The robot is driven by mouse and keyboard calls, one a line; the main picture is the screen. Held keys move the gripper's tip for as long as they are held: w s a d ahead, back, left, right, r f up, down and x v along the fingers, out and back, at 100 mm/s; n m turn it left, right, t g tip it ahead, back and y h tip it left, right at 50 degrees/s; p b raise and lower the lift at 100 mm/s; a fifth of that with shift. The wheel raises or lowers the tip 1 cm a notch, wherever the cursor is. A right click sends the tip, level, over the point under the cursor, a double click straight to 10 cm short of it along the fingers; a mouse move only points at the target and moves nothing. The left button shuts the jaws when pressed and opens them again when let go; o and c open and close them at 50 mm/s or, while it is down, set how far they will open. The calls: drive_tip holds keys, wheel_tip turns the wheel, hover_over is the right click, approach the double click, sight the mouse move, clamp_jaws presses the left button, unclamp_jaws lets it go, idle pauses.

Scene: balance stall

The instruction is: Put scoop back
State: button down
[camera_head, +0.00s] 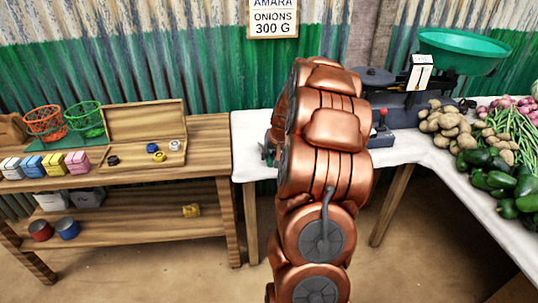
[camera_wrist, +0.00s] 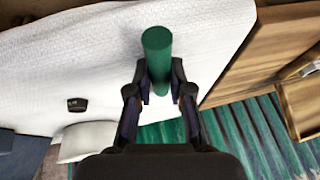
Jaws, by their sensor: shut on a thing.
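In the wrist view my gripper (camera_wrist: 160,92) is shut on a green cylindrical handle (camera_wrist: 157,55), which looks like the scoop's handle. The handle is held over the white cloth of the stall table (camera_wrist: 70,45); I cannot tell the exact gap below it. The scoop's bowl cannot be made out for certain. In the head view my copper arm hides most of the gripper and the scoop; a small green piece (camera_head: 267,153) shows just left of the arm, above the cloth's left end.
A pale rounded shape (camera_wrist: 85,141) and a small dark block (camera_wrist: 77,104) lie left of my gripper. The scale with green pan (camera_head: 462,52), potatoes (camera_head: 447,127) and green peppers (camera_head: 500,182) stand right. A wooden table (camera_head: 205,150) with an open box (camera_head: 145,122) stands left.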

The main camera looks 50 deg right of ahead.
drive_tip(key=c, duration=1.1)
unclamp_jaws()
drive_tip(key=shift+o, duration=0.2)
drive_tip(key=v, duration=1.2)
drive_tip(key=s+a+n+g+y, duration=0.1)
drive_tip(key=s+a+n+g, duration=0.15)
drive_tip(key=a, duration=0.95)
drive_tip(key=s+a+n+g+y, duration=0.1)
drive_tip(key=s+a+n, duration=0.15)
drive_tip(key=a, duration=1.05)
drive_tip(key=s+a+f+n+g, duration=0.1)
drive_tip(key=s+a+g, duration=0.1)
drive_tip(key=s+a, duration=0.4)
drive_tip(key=s+a+f+n+g, duration=0.2)
drive_tip(key=s+a, duration=0.5)
drive_tip(key=s, duration=1)
drive_tip(key=shift+s+f+g+h, duration=0.2)
drive_tip(key=shift+f+g+h, duration=0.1)
drive_tip(key=shift+g+h, duration=0.1)
